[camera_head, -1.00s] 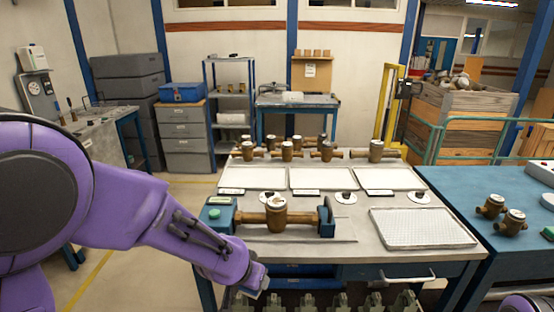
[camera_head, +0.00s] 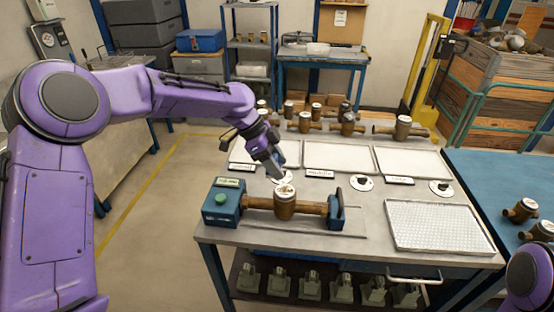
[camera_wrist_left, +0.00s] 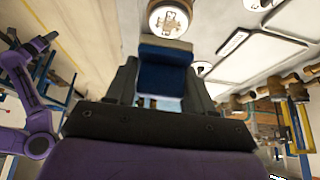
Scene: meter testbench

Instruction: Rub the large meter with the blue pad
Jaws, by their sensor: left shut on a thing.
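A large brass meter (camera_head: 285,205) with a white round face lies level in a teal clamping fixture (camera_head: 221,203) at the front of the table. Its face also shows at the top of the left wrist view (camera_wrist_left: 170,18). My left gripper (camera_head: 275,163) points down just behind and above that meter. It is shut on the blue pad (camera_wrist_left: 165,72), which has a pale, beige layer along its far edge. In the wrist view the pad lies just short of the meter face; I cannot tell whether they touch. My right gripper is not in view.
Several brass meters (camera_head: 402,130) stand along the table's back. White trays (camera_head: 331,157) and small round discs (camera_head: 362,183) lie between them and the fixture. A perforated white tray (camera_head: 440,226) is at the right front. A blue table (camera_head: 490,180) adjoins on the right.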

